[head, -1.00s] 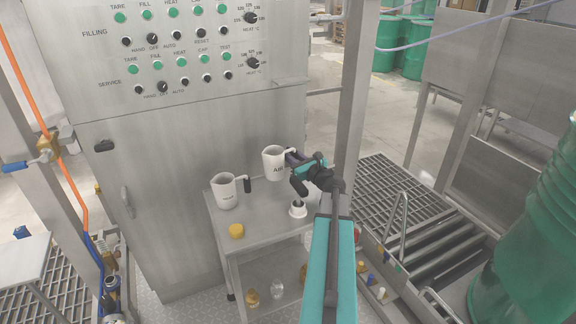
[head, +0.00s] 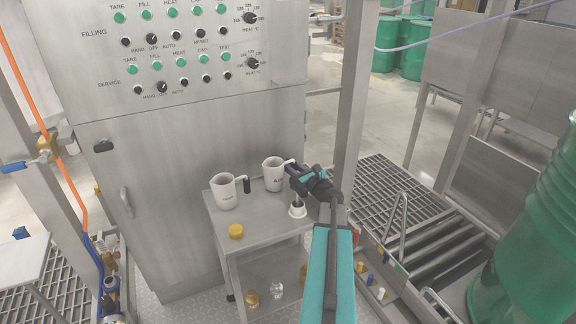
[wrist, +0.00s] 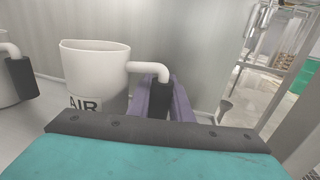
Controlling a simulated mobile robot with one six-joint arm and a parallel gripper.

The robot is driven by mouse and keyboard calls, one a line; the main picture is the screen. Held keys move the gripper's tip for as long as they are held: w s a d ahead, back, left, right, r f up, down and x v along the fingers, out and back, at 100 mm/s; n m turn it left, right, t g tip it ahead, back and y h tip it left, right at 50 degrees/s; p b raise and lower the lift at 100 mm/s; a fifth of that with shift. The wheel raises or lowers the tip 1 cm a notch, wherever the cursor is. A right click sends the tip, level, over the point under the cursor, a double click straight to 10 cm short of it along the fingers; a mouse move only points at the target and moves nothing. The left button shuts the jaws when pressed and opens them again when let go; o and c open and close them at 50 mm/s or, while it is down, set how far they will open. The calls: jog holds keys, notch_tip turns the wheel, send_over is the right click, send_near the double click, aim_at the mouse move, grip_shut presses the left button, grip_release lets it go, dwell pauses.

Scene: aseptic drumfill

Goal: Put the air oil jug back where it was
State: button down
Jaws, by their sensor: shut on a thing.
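The air oil jug (head: 273,174) is white with an "AIR" label and stands upright at the back of the steel cart top, on it or just above it; I cannot tell which. It also shows in the wrist view (wrist: 92,75), with its white handle arm reaching right to a dark grip. My gripper (head: 291,169) is shut on that handle from the right; the purple fingers (wrist: 150,100) are around the dark grip. The jug's base is hidden in the wrist view by my gripper body.
A second white jug (head: 224,191) with a dark handle stands to the left on the cart (head: 262,238). A yellow cap (head: 236,231) lies at the front left, and a white funnel-like piece (head: 297,210) stands at the right. The cabinet (head: 180,190) rises behind.

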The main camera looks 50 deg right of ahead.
jog(key=shift+f, duration=0.15)
jog(key=c, duration=1.6)
grip_release()
jog(key=shift+r, duration=0.2)
jog(key=s, duration=0.3)
jog(key=s+a, duration=0.1)
jog(key=s, duration=0.3)
jog(key=s+a+b, duration=0.1)
jog(key=s, duration=0.3)
jog(key=shift+s+a+f, duration=0.1)
jog(key=shift+s+a, duration=0.05)
jog(key=shift+s, duration=0.25)
